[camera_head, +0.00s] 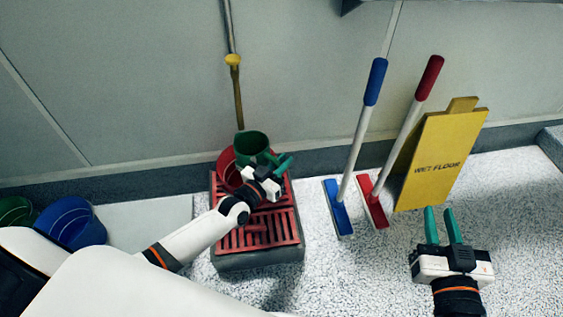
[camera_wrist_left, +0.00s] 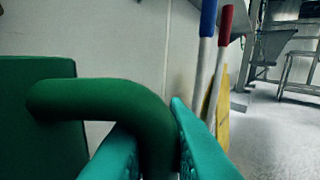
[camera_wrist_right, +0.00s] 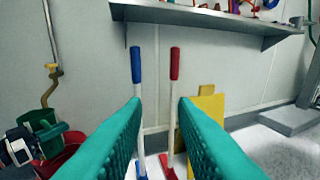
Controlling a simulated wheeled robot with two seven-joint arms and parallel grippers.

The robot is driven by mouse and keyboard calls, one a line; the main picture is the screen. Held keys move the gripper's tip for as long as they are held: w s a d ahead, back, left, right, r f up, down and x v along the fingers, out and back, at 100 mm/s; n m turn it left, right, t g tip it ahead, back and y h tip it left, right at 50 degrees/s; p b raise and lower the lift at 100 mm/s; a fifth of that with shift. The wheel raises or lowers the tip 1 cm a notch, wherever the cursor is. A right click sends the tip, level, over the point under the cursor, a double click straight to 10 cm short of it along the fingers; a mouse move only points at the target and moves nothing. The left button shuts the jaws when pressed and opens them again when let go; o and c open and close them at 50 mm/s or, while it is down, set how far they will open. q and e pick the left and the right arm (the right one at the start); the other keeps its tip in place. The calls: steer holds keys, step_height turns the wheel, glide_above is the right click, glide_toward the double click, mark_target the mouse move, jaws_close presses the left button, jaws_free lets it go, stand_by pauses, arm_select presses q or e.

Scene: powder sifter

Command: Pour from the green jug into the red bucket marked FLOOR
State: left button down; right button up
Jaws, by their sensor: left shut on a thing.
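The green jug (camera_head: 252,143) is held by its handle (camera_wrist_left: 110,100) in my left gripper (camera_head: 279,168). The fingers close around the handle in the left wrist view, and the jug looks close to upright. The red bucket (camera_head: 227,170) stands on the red grate. The jug overlaps its right side in the head view and seems to be above it; the exact gap is unclear. No marking can be read on the bucket. In the right wrist view the bucket (camera_wrist_right: 70,140) shows behind my left arm. My right gripper (camera_head: 444,226) is open and empty, well to the right.
The red slotted grate (camera_head: 260,236) sits on a grey base below my left arm. Blue (camera_head: 343,160) and red (camera_head: 398,150) handled tools and a yellow wet floor sign (camera_head: 436,160) stand right. Blue (camera_head: 72,224) and green (camera_head: 14,210) buckets are left. A pipe runs behind the jug.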

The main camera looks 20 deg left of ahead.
steer(key=shift+a+r+t+y+b, duration=0.2)
steer(key=shift+r+t+y+b, duration=0.1)
steer(key=shift+r+t, duration=0.7)
steer(key=shift+a+r+t+y+b, duration=0.25)
steer(key=shift+r+t, duration=0.45)
steer(key=shift+r, duration=0.6)
